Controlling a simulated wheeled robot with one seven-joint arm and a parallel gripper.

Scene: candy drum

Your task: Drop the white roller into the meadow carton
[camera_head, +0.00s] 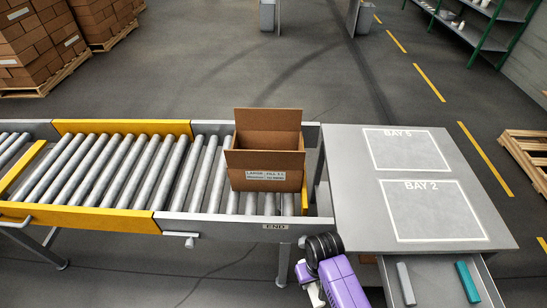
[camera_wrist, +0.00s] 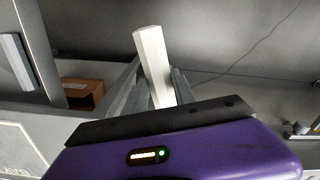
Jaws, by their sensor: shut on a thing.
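My gripper (camera_wrist: 156,86) is shut on the white roller (camera_wrist: 151,48), a pale many-sided bar that sticks out beyond the fingers in the wrist view. In the head view my purple arm end shows at the bottom, in front of the conveyor's end, and I cannot make out the roller there. An open brown carton (camera_head: 265,160) with raised flaps stands on the conveyor's right end, above and left of my arm end. Its white label is too small to read surely, so I cannot confirm that it is the meadow carton. Its inside bottom is hidden.
A grey table (camera_head: 345,180) marked BAY 5 and BAY 2 stands right of the conveyor (camera_head: 270,231). An open drawer (camera_head: 438,270) below its front edge holds a grey bar (camera_head: 405,284) and a teal bar (camera_head: 467,282). A brown box (camera_wrist: 82,93) shows in the wrist view.

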